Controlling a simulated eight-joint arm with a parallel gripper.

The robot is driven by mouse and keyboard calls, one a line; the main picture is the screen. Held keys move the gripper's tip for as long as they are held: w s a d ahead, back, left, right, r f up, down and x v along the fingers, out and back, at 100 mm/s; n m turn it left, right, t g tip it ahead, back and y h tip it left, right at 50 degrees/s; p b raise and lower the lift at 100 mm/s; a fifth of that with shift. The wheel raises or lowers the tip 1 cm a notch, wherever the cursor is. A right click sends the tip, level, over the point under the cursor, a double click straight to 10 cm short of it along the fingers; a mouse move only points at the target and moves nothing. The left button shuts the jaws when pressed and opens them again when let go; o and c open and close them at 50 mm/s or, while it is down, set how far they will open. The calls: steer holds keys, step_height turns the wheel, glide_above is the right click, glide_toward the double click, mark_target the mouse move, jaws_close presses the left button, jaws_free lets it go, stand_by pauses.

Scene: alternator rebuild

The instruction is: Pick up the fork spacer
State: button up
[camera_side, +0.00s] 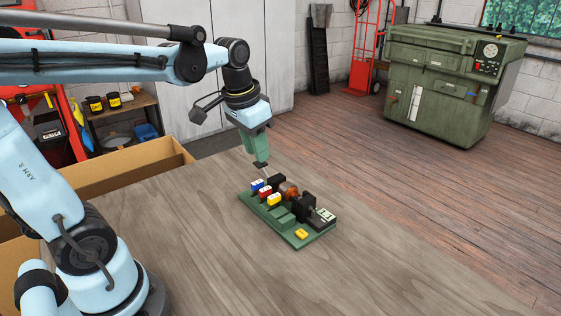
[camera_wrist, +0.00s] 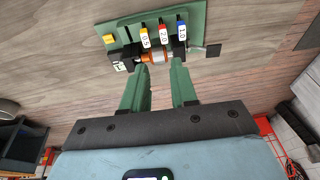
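Three tagged pieces, which look like the fork spacers, stand in a row on a green fixture board (camera_side: 285,236). They are blue (camera_side: 257,186), red (camera_side: 265,192) and yellow (camera_side: 274,199). In the wrist view the blue (camera_wrist: 182,30), red (camera_wrist: 163,33) and yellow-orange (camera_wrist: 145,37) pieces show white number labels, too small to read surely. I cannot tell which one is meant. My gripper (camera_wrist: 160,69) is open and empty, its green fingers apart and pointing toward the board. In the side view my gripper (camera_side: 261,163) is above the board's far end.
A copper rotor (camera_side: 289,191) sits between black blocks beside the tagged pieces. A loose-looking yellow block (camera_side: 301,234) and a black piece with a pale label (camera_side: 325,215) are at the board's near end. The wooden table (camera_side: 190,240) around is clear. A cardboard box (camera_side: 120,172) stands at left.

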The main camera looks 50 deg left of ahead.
steer(key=w+a+g, duration=0.3)
steer(key=a, duration=0.2)
glide_above(257, 182)
step_height(257, 182, down, 6)
steer(key=shift+s+a+f, duration=0.1)
steer(key=shift+s+f, duration=0.05)
steer(key=shift+f, duration=0.05)
steer(key=shift+w+f, duration=0.2)
steer(key=shift+f, duration=2.4)
jaws_close()
